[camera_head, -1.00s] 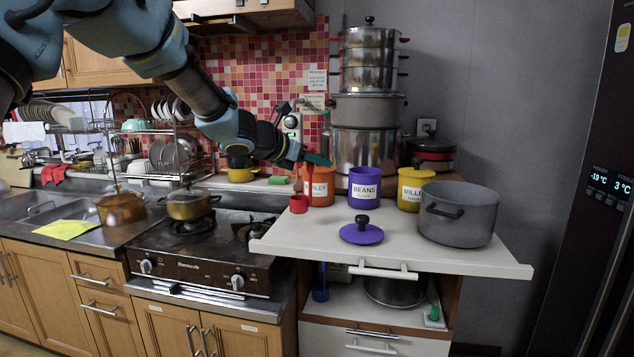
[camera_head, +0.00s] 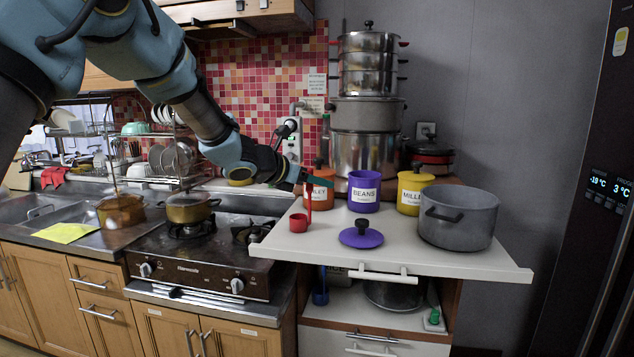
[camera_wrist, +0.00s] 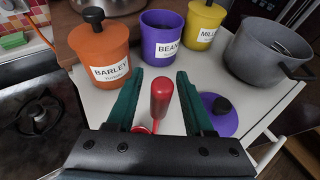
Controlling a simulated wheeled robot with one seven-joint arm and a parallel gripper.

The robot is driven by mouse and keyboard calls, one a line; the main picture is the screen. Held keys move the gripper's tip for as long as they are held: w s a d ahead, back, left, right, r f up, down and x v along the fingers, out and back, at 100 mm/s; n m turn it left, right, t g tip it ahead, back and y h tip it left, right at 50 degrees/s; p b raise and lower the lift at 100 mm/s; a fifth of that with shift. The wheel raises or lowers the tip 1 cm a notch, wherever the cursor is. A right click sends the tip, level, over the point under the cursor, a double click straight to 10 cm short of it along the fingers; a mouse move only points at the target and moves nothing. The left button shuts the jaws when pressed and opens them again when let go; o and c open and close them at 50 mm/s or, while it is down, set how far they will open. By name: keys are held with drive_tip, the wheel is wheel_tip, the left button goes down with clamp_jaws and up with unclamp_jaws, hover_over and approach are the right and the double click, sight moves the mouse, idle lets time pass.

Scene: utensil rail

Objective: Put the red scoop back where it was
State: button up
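The red scoop (camera_head: 299,223) is at the left part of the white pull-out shelf (camera_head: 400,250), its cup low and its handle pointing up. It appears to rest on the shelf. In the wrist view its handle (camera_wrist: 160,98) stands between the green fingers of my gripper (camera_wrist: 158,80), with a gap on each side. My gripper also shows in the head view (camera_head: 312,184), at the top of the handle. It is open around the handle. The cup is mostly hidden behind my gripper in the wrist view.
Behind stand the orange barley canister (camera_head: 321,196), the lidless purple beans canister (camera_head: 364,204) and the yellow millet canister (camera_head: 410,204). A purple lid (camera_head: 361,238) lies in front. A grey pot (camera_head: 458,230) stands at the right. The stove (camera_head: 200,262) is at the left.

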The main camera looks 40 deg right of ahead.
drive_tip(key=b+v, duration=0.3)
drive_tip(key=v, duration=0.9)
drive_tip(key=w+a+f+m+t+y, duration=0.1)
drive_tip(key=w+a+f+m+y, duration=0.15)
drive_tip(key=a+f, duration=0.4)
drive_tip(key=w+a+f+m+y, duration=0.1)
drive_tip(key=a+f+m+y, duration=0.15)
drive_tip(key=a, duration=0.75)
drive_tip(key=w+a+f+m+t+y, duration=0.1)
drive_tip(key=a+f+m+y, duration=0.1)
drive_tip(key=a+f+m, duration=0.45)
drive_tip(key=s+a+f+m+y, duration=0.1)
drive_tip(key=a+f+m+y, duration=0.1)
drive_tip(key=a, duration=0.7)
drive_tip(key=s+a+f+m+y, duration=0.2)
drive_tip(key=a+m, duration=0.1)
drive_tip(key=a, duration=0.6)
drive_tip(key=s+a+f+m+y, duration=0.2)
drive_tip(key=a, duration=0.7)
drive_tip(key=shift+a, duration=0.2)
